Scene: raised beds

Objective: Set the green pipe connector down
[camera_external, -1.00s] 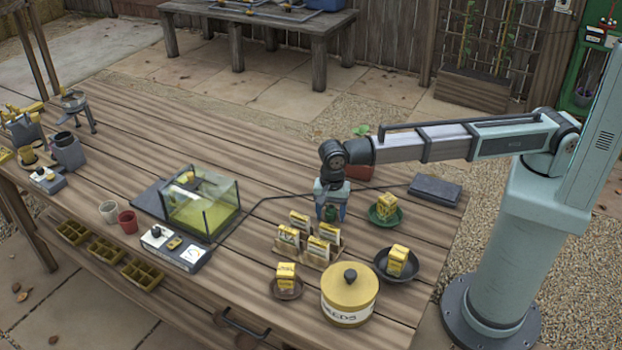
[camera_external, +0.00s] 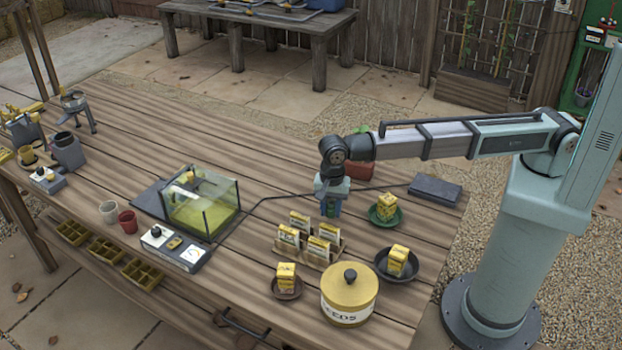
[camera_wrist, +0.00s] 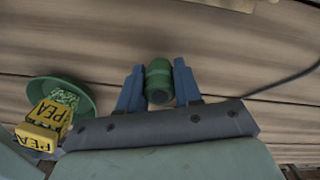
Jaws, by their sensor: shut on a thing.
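The green pipe connector (camera_wrist: 158,78) is between the two blue fingers of my gripper (camera_wrist: 158,88) in the wrist view. My gripper is shut on it, and its dark round end faces the camera. In the external view my gripper (camera_external: 330,208) points down over the wooden table, just behind the rack of seed packets. The connector is mostly hidden by the fingers there. I cannot tell whether it touches the table.
A green dish (camera_external: 385,217) with a yellow seed box stands right of my gripper. The packet rack (camera_external: 309,248) is in front, a terracotta pot (camera_external: 360,170) behind. A black cable (camera_external: 262,200) runs nearby. Bare planks (camera_external: 285,165) lie to the left.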

